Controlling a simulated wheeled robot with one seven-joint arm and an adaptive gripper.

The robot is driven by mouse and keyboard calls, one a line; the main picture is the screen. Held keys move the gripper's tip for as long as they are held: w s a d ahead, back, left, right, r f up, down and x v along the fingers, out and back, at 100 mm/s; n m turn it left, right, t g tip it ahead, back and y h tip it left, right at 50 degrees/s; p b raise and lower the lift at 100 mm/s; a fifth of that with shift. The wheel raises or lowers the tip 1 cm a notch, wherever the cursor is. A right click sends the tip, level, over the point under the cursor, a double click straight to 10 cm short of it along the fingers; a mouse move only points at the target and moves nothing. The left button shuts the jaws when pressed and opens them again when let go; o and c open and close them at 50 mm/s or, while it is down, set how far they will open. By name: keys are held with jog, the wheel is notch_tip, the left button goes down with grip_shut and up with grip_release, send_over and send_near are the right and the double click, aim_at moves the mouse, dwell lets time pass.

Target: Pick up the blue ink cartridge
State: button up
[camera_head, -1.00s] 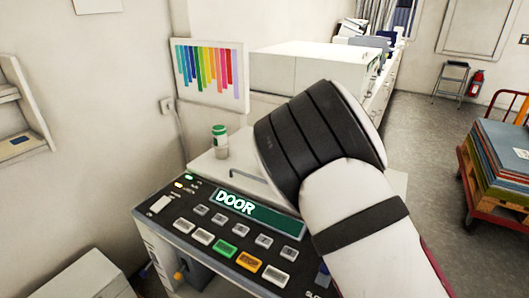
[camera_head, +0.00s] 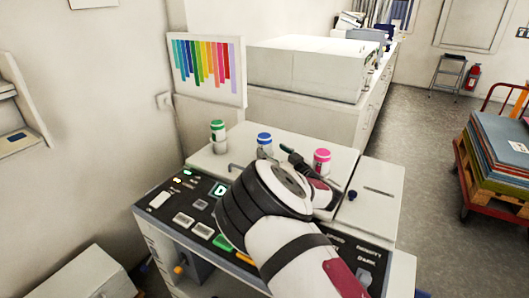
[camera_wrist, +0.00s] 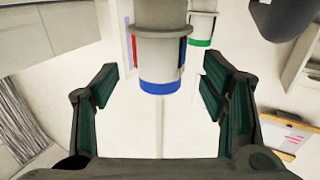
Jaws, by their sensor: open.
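The blue ink cartridge (camera_head: 264,142), pale with a blue cap, stands upright on top of the printing machine (camera_head: 345,150), between a green-capped cartridge (camera_head: 218,131) and a pink-capped one (camera_head: 322,161). My gripper (camera_head: 298,166) is beside it on its right in the head view, partly hidden by my own wrist. In the wrist view, the blue-capped cartridge (camera_wrist: 161,72) appears ahead, lined up between the two spread dark green fingers (camera_wrist: 160,88). The fingers are open, with nothing visibly held. Touch cannot be told. The green-capped cartridge (camera_wrist: 202,28) shows behind it.
The machine's control panel (camera_head: 185,213) lies in front, partly covered by my arm. A colour chart (camera_head: 207,68) stands behind at the left. A white cabinet (camera_head: 305,68) is behind the machine. A loaded red cart (camera_head: 497,190) stands on the floor at right.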

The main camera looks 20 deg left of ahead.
aim_at(269, 148)
jog(key=x, duration=0.5)
jog(key=shift+w+a, duration=0.15)
jog(key=c, duration=1.4)
jog(key=shift+r, duration=0.1)
